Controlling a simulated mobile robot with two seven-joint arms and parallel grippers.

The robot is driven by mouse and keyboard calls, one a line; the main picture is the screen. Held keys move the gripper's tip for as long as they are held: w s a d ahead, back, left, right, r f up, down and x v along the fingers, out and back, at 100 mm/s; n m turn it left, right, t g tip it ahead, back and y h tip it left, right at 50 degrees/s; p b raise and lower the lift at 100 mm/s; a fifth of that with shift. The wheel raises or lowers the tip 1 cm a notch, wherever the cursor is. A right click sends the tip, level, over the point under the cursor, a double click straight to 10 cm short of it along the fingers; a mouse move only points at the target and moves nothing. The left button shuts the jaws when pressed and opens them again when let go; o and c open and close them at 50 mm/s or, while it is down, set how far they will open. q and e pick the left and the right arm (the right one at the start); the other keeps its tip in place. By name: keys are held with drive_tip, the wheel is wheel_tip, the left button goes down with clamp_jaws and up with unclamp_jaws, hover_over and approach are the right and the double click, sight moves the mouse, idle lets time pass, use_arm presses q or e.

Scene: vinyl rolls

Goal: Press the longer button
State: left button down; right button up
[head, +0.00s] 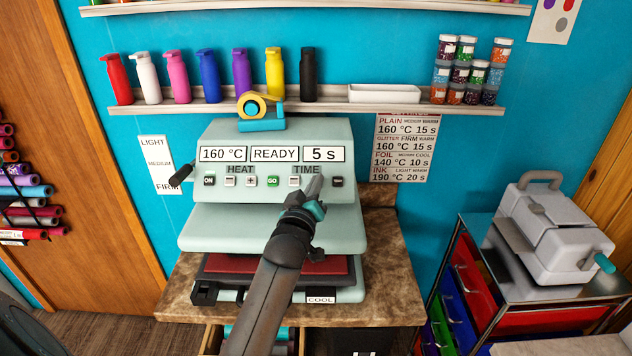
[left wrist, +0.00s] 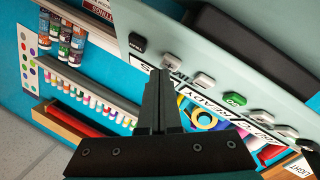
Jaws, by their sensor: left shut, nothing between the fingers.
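The pale green heat press (head: 270,152) stands on a brown counter. Its panel shows 160 °C, READY and 5 s. Under HEAT and TIME is a button row: a black ON button (head: 209,181), pale HEAT buttons (head: 240,181), a green GO button (head: 272,181), a pale minus TIME button (head: 294,181) and a black button (head: 337,181). My left gripper (head: 315,186) is shut and empty, covering the spot right of the minus. In the left wrist view its fingertips (left wrist: 160,73) are close to a pale button (left wrist: 171,60); I cannot tell whether they touch.
A tape dispenser (head: 260,112) sits on top of the press. A shelf above holds coloured bottles (head: 209,77), a white tray (head: 384,93) and stacked jars (head: 468,70). A settings chart (head: 404,146) hangs at right. A white machine (head: 556,236) stands on a drawer cart.

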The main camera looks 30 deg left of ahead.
use_arm(q)
drive_tip(key=shift+w+a+f+b, duration=0.2)
drive_tip(key=shift+w+f+b, duration=0.05)
drive_tip(key=shift+f+b, duration=0.1)
idle(0.7)
drive_tip(key=shift+r, duration=0.1)
drive_tip(key=shift+s+d+r+p, duration=0.35)
drive_tip(key=shift+s+r+p, duration=0.2)
drive_tip(key=shift+p, duration=0.5)
drive_tip(key=s+r+p, duration=0.1)
drive_tip(key=s+d+r+p, duration=0.1)
drive_tip(key=p, duration=0.1)
drive_tip(key=s+r+p, duration=0.1)
drive_tip(key=p, duration=0.1)
drive_tip(key=shift+d+r, duration=0.25)
drive_tip(key=shift+d, duration=0.15)
idle(1.9)
